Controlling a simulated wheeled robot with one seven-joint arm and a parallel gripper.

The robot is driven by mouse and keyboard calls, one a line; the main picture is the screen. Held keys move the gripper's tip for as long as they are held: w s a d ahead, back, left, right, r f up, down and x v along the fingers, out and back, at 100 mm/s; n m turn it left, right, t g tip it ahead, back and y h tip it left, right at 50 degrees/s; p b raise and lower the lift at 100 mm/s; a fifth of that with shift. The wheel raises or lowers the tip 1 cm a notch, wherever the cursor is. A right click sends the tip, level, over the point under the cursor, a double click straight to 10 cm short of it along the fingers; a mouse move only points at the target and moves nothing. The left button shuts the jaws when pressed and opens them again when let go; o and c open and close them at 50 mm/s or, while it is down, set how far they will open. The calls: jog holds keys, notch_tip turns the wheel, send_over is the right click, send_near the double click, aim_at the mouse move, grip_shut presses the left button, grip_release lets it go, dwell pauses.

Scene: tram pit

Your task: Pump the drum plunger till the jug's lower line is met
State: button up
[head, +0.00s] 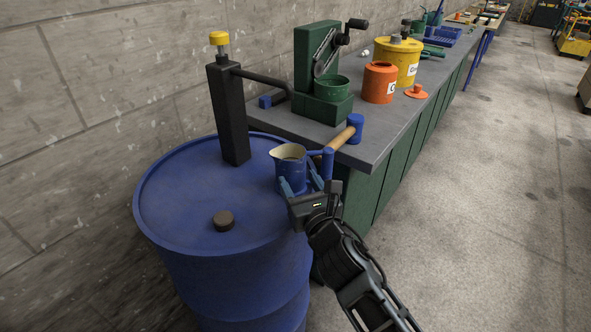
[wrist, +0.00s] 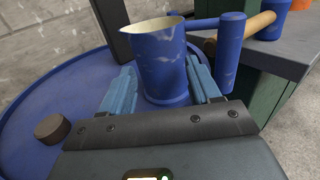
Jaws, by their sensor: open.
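A blue drum (head: 180,200) stands at the left with a black pump column (head: 230,120) on its lid. The pump's plunger has a yellow knob (head: 219,39) and stands raised. A dark spout pipe (head: 262,79) reaches right from the column. A blue jug (head: 290,170) with a cream inside stands upright on the drum lid's right side, its handle to the right. It fills the middle of the wrist view (wrist: 165,65). My gripper (head: 302,188) is open, its blue fingers on either side of the jug's lower body. The jug's lines and inner level cannot be made out.
A dark bung (head: 223,220) sits on the lid. A grey-topped green bench (head: 385,132) runs right of the drum. A blue-headed mallet (head: 347,136) lies at its near edge, close to the jug's handle. A green crank machine (head: 322,85) and orange can (head: 379,82) stand behind.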

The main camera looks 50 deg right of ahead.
grip_shut()
dwell(0.3)
dwell(0.8)
